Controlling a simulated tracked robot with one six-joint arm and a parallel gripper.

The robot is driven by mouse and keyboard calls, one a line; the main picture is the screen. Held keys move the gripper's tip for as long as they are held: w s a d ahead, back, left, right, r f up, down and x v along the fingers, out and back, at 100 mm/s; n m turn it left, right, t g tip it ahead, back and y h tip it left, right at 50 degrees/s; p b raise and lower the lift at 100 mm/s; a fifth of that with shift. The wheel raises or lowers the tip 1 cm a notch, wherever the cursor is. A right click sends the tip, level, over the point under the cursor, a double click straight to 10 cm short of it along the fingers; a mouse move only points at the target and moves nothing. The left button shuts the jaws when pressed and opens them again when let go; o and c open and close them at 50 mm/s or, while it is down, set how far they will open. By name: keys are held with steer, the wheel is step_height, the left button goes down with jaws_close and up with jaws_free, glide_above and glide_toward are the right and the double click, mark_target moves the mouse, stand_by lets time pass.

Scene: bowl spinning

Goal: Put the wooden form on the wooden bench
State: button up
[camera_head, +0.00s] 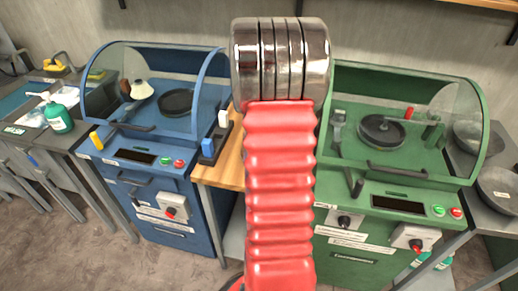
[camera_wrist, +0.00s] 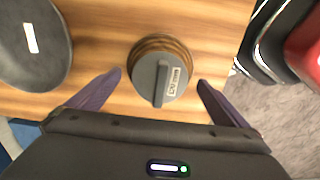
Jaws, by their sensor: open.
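The wooden form (camera_wrist: 165,80) is round, with layered wooden sides and a dark grey top carrying a raised bar and a white label. In the wrist view it appears over the wood-grain top of the wooden bench (camera_wrist: 215,25); I cannot tell whether it touches it. My gripper (camera_wrist: 160,76) is open, one dark finger on each side of the form, with visible gaps. In the head view part of the wooden bench (camera_head: 225,165) shows between the blue and green machines. My red arm hides the rest of it, the form and my gripper.
A dark round object (camera_wrist: 32,70) with a white label lies left of the form. The blue machine (camera_head: 160,170) and the green machine (camera_head: 395,190) flank the bench. A black stand (camera_head: 214,140) with blue and white pieces is at the bench's left edge. Bowls (camera_head: 497,185) lie far right.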

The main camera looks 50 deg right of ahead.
steer(key=shift+c, duration=0.5)
steer(key=c, duration=2.1)
